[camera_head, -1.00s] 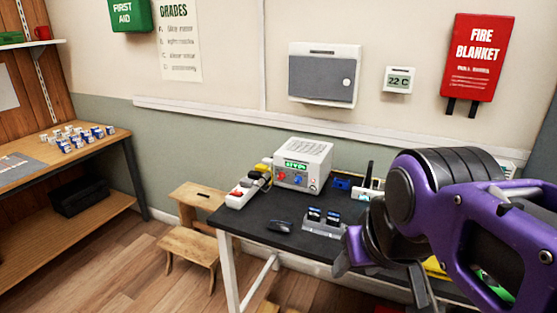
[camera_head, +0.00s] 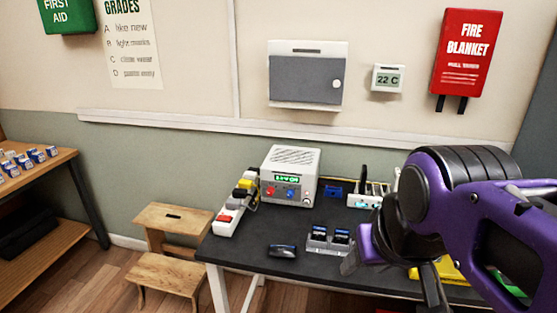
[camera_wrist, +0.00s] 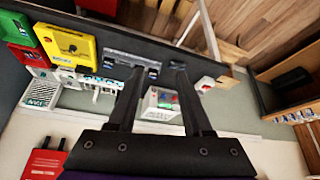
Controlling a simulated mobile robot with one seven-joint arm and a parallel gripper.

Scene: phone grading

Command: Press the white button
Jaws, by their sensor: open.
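A white bench power supply (camera_head: 289,165) stands at the back of the black table. Its front has a lit green display, a red control (camera_head: 269,190), a blue control (camera_head: 290,192) and a small pale round control (camera_head: 306,197) at the right, too small to tell whether that is the white button. It also shows between and beyond my fingers in the wrist view (camera_wrist: 158,112). My gripper (camera_head: 392,282) is open and empty, in front of the table's right part and apart from the power supply. It also shows in the wrist view (camera_wrist: 158,70).
A power strip (camera_head: 228,220) with plugs lies left of the supply. A dark mouse-like object (camera_head: 282,251) and a grey stand (camera_head: 327,243) are in front. A yellow case (camera_head: 446,272) is partly behind my arm. A grey wall cabinet (camera_head: 303,80) with a white knob hangs above. A wooden step stool (camera_head: 171,272) stands left.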

